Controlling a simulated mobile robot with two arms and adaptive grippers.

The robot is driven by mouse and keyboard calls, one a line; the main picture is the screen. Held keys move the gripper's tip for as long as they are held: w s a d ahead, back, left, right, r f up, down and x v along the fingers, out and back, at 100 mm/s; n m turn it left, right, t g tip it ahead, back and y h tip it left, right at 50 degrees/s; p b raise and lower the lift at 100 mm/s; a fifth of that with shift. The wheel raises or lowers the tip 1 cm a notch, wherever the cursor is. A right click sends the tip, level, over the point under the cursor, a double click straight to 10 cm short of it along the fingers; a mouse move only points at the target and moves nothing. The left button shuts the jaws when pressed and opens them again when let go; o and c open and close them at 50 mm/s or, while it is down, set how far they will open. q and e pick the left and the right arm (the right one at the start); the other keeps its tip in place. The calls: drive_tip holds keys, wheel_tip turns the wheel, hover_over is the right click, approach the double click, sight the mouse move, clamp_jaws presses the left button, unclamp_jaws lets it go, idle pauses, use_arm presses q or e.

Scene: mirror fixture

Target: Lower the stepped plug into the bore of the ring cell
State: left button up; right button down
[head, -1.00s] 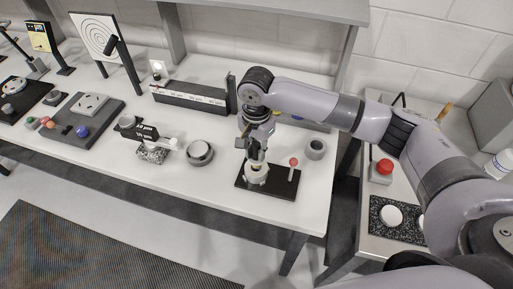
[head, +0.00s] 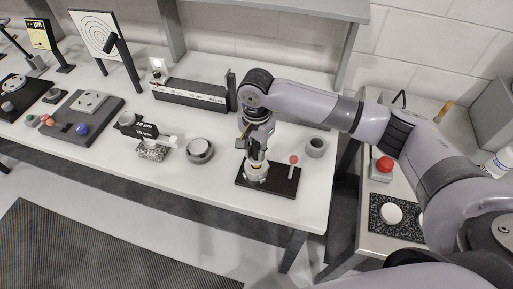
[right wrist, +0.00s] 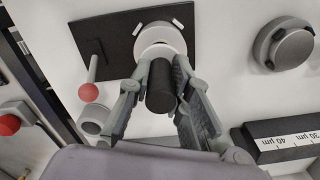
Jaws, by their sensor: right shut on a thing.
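The ring cell (head: 256,176) is a pale ring on a black base plate (head: 283,187) near the table's front edge. In the right wrist view the white ring (right wrist: 160,36) shows at the top, on its plate. My right gripper (head: 257,158) is directly above it, pointing down. In the right wrist view its two fingers (right wrist: 163,88) are shut on the dark cylindrical grip of the stepped plug (right wrist: 161,92). The plug's lower end and the bore are hidden, so I cannot tell how deep the plug sits. My left gripper is not in view.
A red-tipped post (head: 293,160) rises from the same plate, right of the ring cell. A grey cylinder (head: 315,147) stands behind it. A round grey part (head: 200,151) is to the left. A long scale bar (head: 190,93) lies behind.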

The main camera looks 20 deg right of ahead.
drive_tip(key=shift+f, duration=1)
drive_tip(key=c, duration=1.4)
unclamp_jaws()
